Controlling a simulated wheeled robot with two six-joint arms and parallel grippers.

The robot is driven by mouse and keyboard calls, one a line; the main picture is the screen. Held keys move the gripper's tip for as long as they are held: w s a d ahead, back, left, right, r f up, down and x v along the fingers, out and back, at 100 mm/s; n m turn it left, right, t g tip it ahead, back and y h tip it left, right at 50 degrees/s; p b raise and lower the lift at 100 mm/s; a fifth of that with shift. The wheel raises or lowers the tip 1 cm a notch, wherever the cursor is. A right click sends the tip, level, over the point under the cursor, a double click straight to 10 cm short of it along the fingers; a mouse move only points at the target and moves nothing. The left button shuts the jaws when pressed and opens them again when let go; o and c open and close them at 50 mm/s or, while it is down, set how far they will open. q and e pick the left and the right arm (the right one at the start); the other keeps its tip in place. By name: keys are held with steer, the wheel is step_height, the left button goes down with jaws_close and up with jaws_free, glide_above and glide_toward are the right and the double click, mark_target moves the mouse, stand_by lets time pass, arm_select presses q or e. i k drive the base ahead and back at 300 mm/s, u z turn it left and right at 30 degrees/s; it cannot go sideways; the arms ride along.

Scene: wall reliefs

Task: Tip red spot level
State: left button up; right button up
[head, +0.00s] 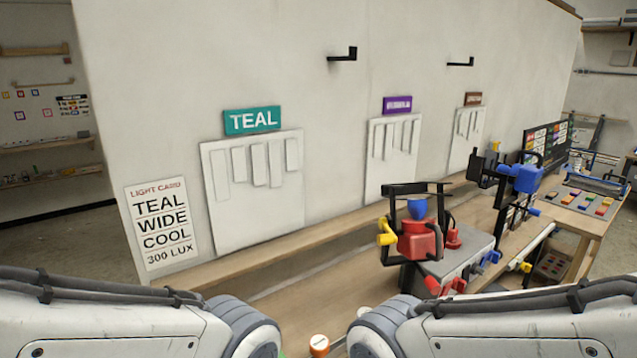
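A red lamp body (418,241) sits in a black yoke on a grey box (462,258), right of centre. A blue part (417,209) shows at its top, inside the yoke. A yellow knob (386,233) is on the yoke's left side, and a red knob (453,238) is on its right. The lamp looks about upright, but I cannot tell its exact tilt. Only links of my two arms show along the bottom edge; both grippers are out of view.
A light card (160,225) reads TEAL WIDE COOL 300 LUX. White reliefs hang under a teal sign (252,120), a purple sign (397,105) and a brown sign (473,99). A blue lamp (527,179) stands farther right. The wooden ledge (270,256) is clear at left.

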mark_target(423, 239)
steer(key=z, duration=0.75)
steer(key=k, duration=0.35)
steer(key=u, duration=1.15)
